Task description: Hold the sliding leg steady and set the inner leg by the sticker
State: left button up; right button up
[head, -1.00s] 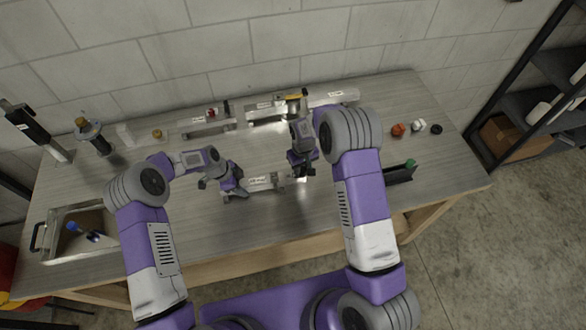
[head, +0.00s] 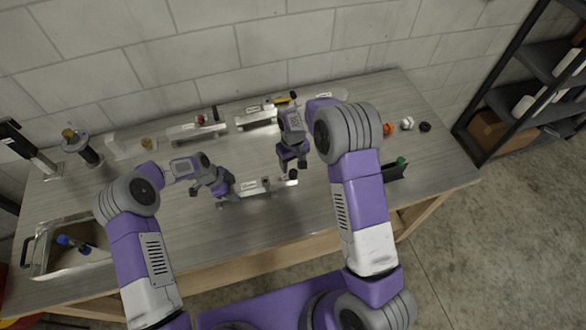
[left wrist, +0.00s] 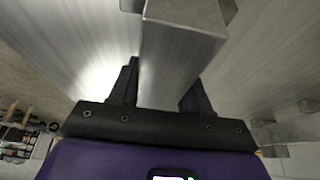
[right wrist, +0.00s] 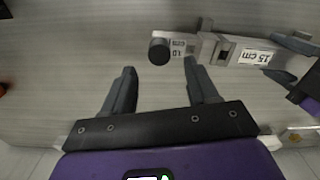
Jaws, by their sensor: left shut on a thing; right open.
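The sliding leg (head: 250,187) is a square aluminium tube lying across the middle of the workbench. My left gripper (head: 220,190) is shut on its left part; in the left wrist view the tube (left wrist: 178,50) runs between the fingers. In the right wrist view the outer tube carries a "15 cm" sticker (right wrist: 255,57). A short stretch of the narrower inner leg (right wrist: 186,42) sticks out, with a small sticker, its marking partly legible as 10, and a black round end (right wrist: 159,51). My right gripper (right wrist: 160,70) is open and empty beside this end.
Aluminium bracket pieces (head: 196,130) stand along the back of the workbench (head: 330,215). Orange, white (head: 407,123) and black knobs lie at the right, near a dark holder (head: 394,172). A metal tray (head: 40,262) with a blue-handled tool is at the left.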

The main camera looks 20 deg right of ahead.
notch_tip(320, 180, up, 7)
dwell(0.3)
pick_arm(q)
jog(key=o, duration=1.4)
